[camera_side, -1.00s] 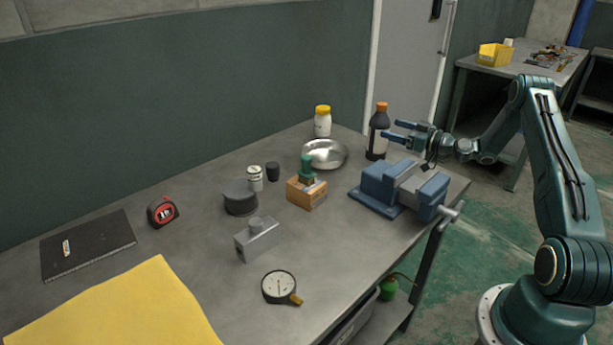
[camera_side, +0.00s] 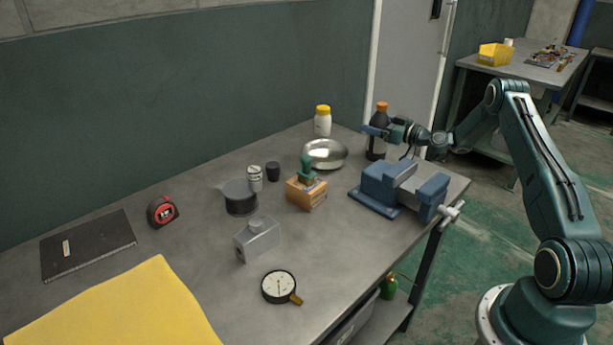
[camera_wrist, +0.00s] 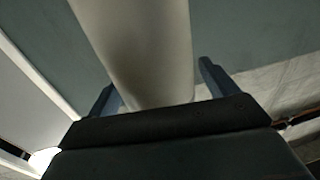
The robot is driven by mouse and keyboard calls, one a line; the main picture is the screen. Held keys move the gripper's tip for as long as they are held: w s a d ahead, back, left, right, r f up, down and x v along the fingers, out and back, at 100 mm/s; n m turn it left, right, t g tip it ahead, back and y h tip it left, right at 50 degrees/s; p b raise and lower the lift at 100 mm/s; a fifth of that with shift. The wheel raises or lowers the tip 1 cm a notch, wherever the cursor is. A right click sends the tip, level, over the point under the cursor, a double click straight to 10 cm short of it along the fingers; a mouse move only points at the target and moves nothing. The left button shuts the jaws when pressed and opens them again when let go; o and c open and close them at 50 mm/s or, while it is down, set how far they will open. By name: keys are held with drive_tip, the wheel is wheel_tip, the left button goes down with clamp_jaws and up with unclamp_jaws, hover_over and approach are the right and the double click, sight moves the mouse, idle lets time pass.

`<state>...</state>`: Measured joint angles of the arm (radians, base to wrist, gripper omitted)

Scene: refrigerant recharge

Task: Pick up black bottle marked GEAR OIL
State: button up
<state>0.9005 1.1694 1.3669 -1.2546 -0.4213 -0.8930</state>
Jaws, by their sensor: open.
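The black bottle (camera_side: 377,147) with an orange cap and a pale label stands upright at the far right corner of the workbench. My gripper (camera_side: 372,132) is open at the bottle's upper body, and its jaws partly cover the bottle in the side view. In the wrist view, a large pale curved surface, likely the bottle's label (camera_wrist: 140,45), lies between the two blue fingers (camera_wrist: 158,88). I cannot tell whether the fingers touch it. The lettering on the bottle cannot be read.
A blue vise (camera_side: 398,188) sits just in front of the bottle. A metal bowl (camera_side: 325,154) and a white jar with a yellow lid (camera_side: 322,121) stand to its left. An orange block with a green part (camera_side: 307,191) lies nearer. The wall is behind.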

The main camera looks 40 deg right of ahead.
drive_tip(key=shift+w, duration=0.25)
idle(0.3)
drive_tip(key=shift+r, duration=0.1)
drive_tip(key=c, duration=1.4)
